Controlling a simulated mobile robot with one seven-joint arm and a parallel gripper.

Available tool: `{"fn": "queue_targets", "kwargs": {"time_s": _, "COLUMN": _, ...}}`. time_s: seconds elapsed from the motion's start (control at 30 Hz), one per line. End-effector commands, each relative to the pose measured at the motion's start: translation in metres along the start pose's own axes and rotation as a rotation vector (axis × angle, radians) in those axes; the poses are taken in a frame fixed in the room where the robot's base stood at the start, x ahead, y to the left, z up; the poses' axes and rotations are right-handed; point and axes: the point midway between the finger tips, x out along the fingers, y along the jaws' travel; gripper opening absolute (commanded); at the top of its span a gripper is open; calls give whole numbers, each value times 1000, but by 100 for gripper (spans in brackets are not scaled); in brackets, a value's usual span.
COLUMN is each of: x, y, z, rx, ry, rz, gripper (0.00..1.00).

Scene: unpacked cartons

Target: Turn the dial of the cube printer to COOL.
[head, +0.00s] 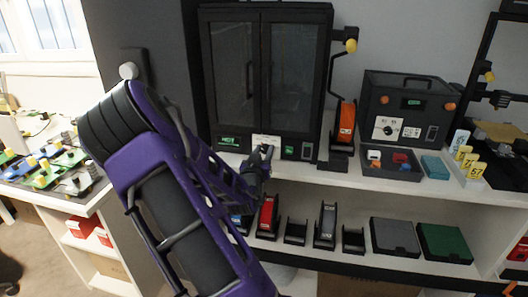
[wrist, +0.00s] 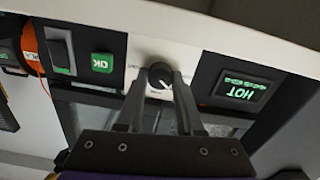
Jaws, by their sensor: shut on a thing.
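The cube printer (head: 265,75) is a tall black cabinet with two glass doors, at the back of the white counter in the head view. Its dark dial (wrist: 160,76) sits on a white panel (wrist: 200,52), with small labels too blurred to read. The printer's display (wrist: 240,92) reads HOT in green, upside down in the wrist view; it also shows in the head view (head: 228,141). My gripper (wrist: 162,84) is shut on the dial, one finger on each side. In the head view my arm partly hides the panel, and my gripper (head: 263,153) is against it.
A green OK button (wrist: 102,63) and a dark switch (wrist: 59,50) are beside the panel. An orange spool (head: 346,121) stands right of the printer, then another black machine (head: 408,83) with its own dial. Several holders fill the shelf below.

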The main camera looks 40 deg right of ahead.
Motion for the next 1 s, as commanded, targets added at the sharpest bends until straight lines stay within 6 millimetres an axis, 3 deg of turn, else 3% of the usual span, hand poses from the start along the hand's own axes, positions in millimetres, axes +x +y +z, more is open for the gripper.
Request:
{"fn": "queue_targets", "kwargs": {"time_s": 0.6, "x": 0, "y": -2, "z": 0, "rx": -495, "ry": 0, "rz": -1, "gripper": 0}}
{"fn": "queue_targets", "kwargs": {"time_s": 1.0, "x": 0, "y": -2, "z": 1, "rx": -666, "ry": -2, "rz": 0, "gripper": 0}}
